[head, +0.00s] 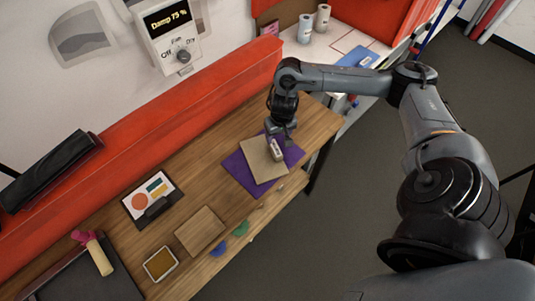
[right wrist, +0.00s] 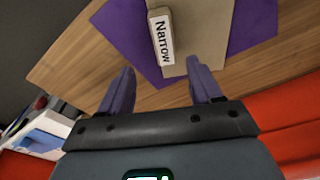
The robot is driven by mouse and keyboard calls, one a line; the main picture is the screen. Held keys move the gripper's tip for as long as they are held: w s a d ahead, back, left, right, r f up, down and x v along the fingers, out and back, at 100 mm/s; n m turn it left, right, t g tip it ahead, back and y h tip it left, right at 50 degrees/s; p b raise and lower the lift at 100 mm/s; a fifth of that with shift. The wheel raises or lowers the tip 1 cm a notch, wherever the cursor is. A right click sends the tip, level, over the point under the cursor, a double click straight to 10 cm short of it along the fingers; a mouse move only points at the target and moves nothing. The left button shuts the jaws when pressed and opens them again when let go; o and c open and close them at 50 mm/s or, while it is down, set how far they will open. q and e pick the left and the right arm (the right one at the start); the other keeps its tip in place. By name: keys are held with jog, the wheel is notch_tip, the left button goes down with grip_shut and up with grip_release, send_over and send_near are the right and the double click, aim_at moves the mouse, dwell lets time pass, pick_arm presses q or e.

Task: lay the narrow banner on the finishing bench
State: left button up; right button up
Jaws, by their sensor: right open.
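A small pale block labelled "Narrow" (right wrist: 162,38) lies on a tan sheet (right wrist: 205,25), which rests on a larger purple sheet (right wrist: 255,22) on the wooden bench. In the head view the block (head: 276,149), tan sheet (head: 257,157) and purple sheet (head: 239,173) are near the bench's right end. I cannot tell which sheet is the banner. My right gripper (head: 282,132) is just above them. In the right wrist view the gripper (right wrist: 160,66) is open and empty, its fingers apart and short of the block. My left gripper is not in view.
On the bench (head: 160,234) are a clipboard with coloured shapes (head: 151,193), a square wooden board (head: 200,230), a small framed tray (head: 160,264) and a dark tray (head: 80,280). A wall panel (head: 165,30) reads "Damp 75 %". A red rail (head: 150,125) runs behind.

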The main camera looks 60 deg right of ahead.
aim_at(276, 148)
jog(key=f, duration=0.4)
jog(key=shift+w, duration=0.2)
jog(key=f, duration=0.2)
jog(key=f+b, duration=0.1)
jog(key=f, duration=0.1)
jog(key=shift+w+a, duration=0.1)
jog(key=shift+a, duration=0.15)
jog(key=shift+f, duration=0.45)
jog(key=shift+d, duration=0.1)
jog(key=shift+f, duration=0.1)
jog(key=shift+c, duration=0.3)
jog(key=c, duration=1)
jog(key=shift+c, duration=0.2)
